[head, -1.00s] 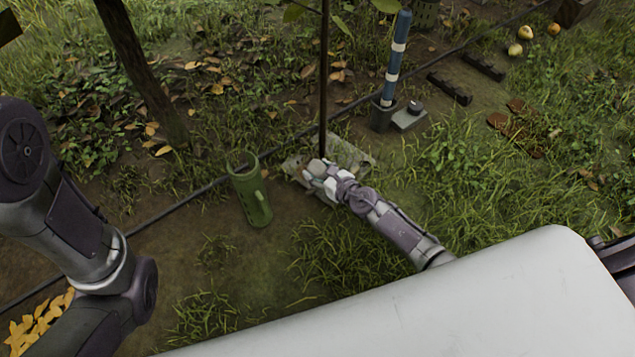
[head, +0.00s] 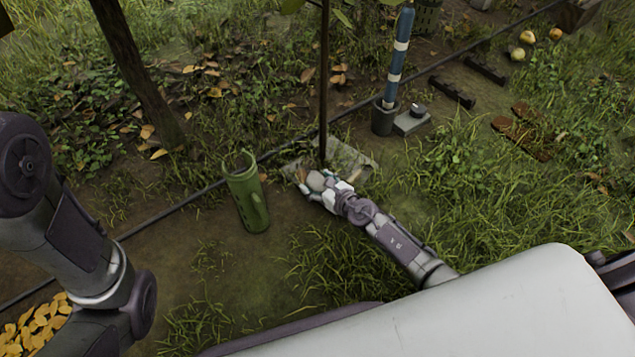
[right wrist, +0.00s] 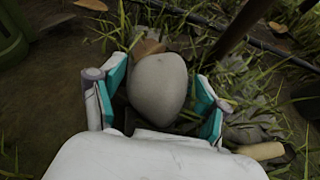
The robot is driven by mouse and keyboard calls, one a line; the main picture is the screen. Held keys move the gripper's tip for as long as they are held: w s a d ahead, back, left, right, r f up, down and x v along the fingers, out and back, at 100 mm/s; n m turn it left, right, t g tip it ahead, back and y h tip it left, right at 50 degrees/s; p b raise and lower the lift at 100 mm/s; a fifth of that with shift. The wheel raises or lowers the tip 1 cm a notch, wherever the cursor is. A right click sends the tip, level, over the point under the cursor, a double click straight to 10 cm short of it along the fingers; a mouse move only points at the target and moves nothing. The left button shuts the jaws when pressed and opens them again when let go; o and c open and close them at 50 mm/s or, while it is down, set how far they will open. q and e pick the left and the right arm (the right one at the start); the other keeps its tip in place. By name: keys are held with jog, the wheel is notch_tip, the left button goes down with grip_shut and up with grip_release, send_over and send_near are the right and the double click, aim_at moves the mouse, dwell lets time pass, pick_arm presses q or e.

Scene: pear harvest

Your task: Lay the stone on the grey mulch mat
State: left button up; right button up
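The stone (head: 316,181) is a pale grey, rounded lump. In the right wrist view the stone (right wrist: 158,90) sits between the teal-padded fingers of my right gripper (right wrist: 160,76). Narrow gaps show between it and the pads, so the gripper looks open around it. The grey mulch mat (head: 350,158) lies around the foot of a thin stake. The stone is over or on its near left part; contact underneath is hidden. In the head view my right gripper (head: 322,187) is at the mat's near edge. My left arm shows at the left, its gripper out of frame.
A blue-and-white striped pole (head: 398,62) stands in a dark holder beside a grey box (head: 411,121). The thin stake (head: 323,80) rises close to my right gripper.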

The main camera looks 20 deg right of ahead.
jog(key=shift+s+d+r+p, duration=0.1)
jog(key=shift+s+r+p, duration=0.2)
jog(key=shift+p, duration=0.1)
jog(key=p+v, duration=0.4)
jog(key=v, duration=0.6)
jog(key=shift+s+d+r, duration=0.15)
jog(key=shift+s+r, duration=0.05)
jog(key=shift+s+d+r, duration=0.1)
jog(key=shift+s+r, duration=0.05)
jog(key=shift+s, duration=0.25)
